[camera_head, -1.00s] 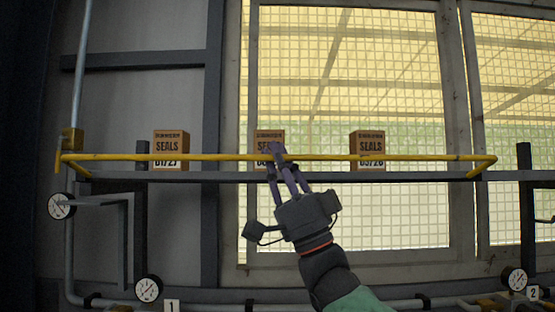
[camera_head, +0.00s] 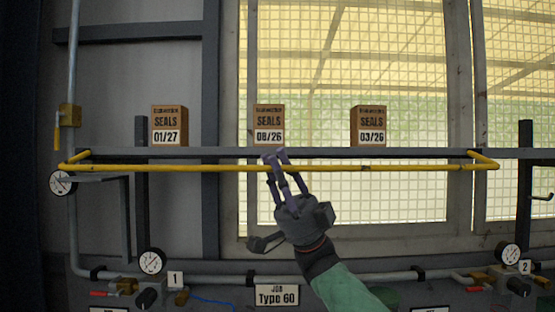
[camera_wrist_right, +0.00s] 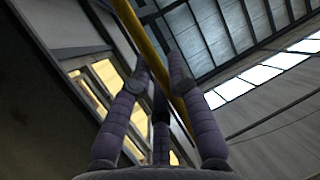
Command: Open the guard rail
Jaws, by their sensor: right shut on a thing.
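The yellow guard rail (camera_head: 380,168) runs across the front of the shelf in the head view, with a short arm at each end. It sits a little below the shelf edge, and the boxes above it show in full. My right gripper (camera_head: 274,157) is shut on the rail near its middle, coming from below. In the right wrist view the rail (camera_wrist_right: 144,40) passes between the fingers of the gripper (camera_wrist_right: 160,68). My left gripper is in neither view.
Three boxes of seals stand on the shelf: 01/27 (camera_head: 168,126), 08/26 (camera_head: 269,125) and 03/26 (camera_head: 368,126). Below are gauges (camera_head: 151,261), pipes and a "Type 60" sign (camera_head: 277,296). A vertical pipe with a yellow-handled valve (camera_head: 68,116) stands at left.

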